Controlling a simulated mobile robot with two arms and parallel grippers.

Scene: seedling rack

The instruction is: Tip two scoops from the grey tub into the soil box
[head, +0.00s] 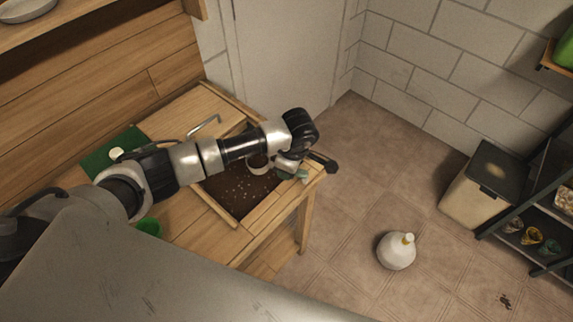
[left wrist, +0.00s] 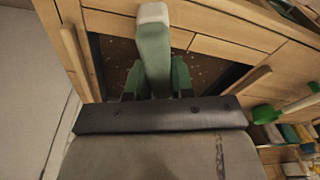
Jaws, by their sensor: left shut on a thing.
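My left gripper (left wrist: 154,82) is shut on a grey-green handle with a pale end (left wrist: 153,45), which looks like the handle of a scoop. Its bowl is not clearly seen. In the head view, my left gripper (head: 296,170) is over the right end of the soil box. The soil box (head: 220,207) is a wooden frame set in the bench, with dark, white-flecked soil inside. It also shows behind the fingers in the left wrist view (left wrist: 263,82). I cannot make out a grey tub. My right gripper is not in view.
A green mat (head: 97,163) and a green cup (head: 150,228) are on the bench's left side. A white round vessel (head: 396,252) stands on the floor. A lidded bin (head: 478,187) stands beside a dark shelf at right. The floor between is mostly clear.

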